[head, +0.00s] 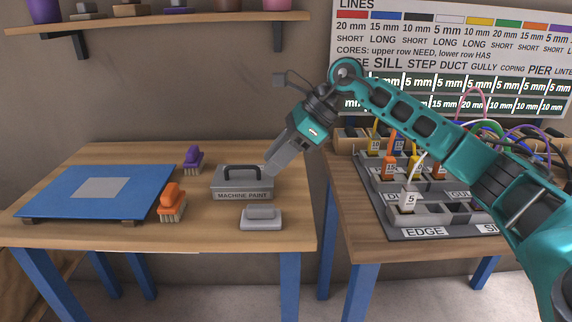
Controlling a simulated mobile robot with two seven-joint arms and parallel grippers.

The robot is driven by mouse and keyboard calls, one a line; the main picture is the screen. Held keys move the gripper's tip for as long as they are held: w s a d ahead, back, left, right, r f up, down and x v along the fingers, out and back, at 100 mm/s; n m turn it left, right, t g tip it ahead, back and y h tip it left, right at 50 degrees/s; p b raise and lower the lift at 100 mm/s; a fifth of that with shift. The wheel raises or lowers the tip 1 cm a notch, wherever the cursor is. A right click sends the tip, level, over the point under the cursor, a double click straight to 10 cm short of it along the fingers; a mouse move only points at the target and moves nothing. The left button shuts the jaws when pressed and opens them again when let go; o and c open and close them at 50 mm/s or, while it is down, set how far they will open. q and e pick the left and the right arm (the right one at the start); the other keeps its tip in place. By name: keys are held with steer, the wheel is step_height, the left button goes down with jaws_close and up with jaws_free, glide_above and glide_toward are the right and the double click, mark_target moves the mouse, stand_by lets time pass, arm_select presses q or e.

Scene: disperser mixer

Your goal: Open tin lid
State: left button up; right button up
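My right gripper (271,171) reaches in from the right and points down and left. Its fingertips are close to the right end of the tin, near lid height. Whether they touch it I cannot tell. The fingers are seen from the side, so their opening does not show. My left gripper is not in view.
A grey block-like item (262,217) sits in front of the tin. An orange brush (171,201), a purple brush (193,159) and a blue board (60,190) lie to the left. The right table (345,215) holds a labelled rack (380,222) with cables.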

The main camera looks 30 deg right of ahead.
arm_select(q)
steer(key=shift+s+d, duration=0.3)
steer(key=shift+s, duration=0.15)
arm_select(e)
steer(key=shift+s+a+f+y, duration=0.2)
steer(key=shift+s+a+y, duration=0.1)
steer(key=shift+a, duration=0.1)
steer(key=shift+s+a+f+y, duration=0.15)
steer(key=shift+a+y, duration=0.15)
steer(key=shift+a, duration=0.1)
